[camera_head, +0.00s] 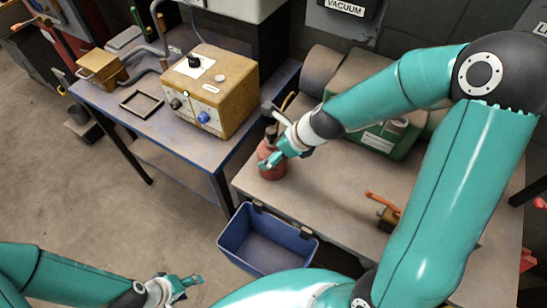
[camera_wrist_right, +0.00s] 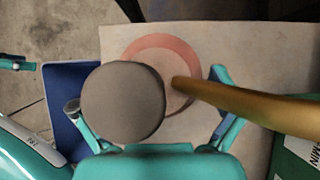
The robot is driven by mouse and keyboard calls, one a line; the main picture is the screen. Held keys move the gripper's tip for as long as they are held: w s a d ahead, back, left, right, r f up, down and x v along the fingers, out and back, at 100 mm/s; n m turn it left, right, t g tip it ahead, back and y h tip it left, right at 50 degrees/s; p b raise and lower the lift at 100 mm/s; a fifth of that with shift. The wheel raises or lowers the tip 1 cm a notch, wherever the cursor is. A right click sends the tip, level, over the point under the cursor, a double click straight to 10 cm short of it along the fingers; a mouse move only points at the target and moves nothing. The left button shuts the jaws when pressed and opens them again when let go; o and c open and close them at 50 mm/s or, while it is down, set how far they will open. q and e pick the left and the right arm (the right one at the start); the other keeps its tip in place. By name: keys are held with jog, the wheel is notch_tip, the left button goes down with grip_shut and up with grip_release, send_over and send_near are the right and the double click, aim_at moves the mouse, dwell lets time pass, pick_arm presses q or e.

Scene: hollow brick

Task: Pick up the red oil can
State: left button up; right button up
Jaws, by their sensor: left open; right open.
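The red oil can (camera_head: 271,165) stands on the right-hand table near its left edge. In the right wrist view its red body (camera_wrist_right: 160,48) shows from above, with a round grey top and a brass spout running off to the right. My right gripper (camera_head: 277,155) is at the can, and its arm hides part of it in the head view. In the wrist view the open fingers of the right gripper (camera_wrist_right: 146,95) lie on either side of the can; contact cannot be told. My left gripper (camera_head: 186,284) is open and empty at the lower left, far from the can.
A blue bin (camera_head: 266,240) hangs at the table's front edge, below the can. A yellow control box (camera_head: 213,90) stands on the left table. A green machine (camera_head: 398,140) and a brass item with an orange handle (camera_head: 388,216) are right of the can.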

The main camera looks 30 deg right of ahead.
jog(key=shift+r, duration=0.1)
jog(key=shift+c, duration=0.2)
jog(key=c, duration=1.3)
jog(key=shift+r, duration=0.1)
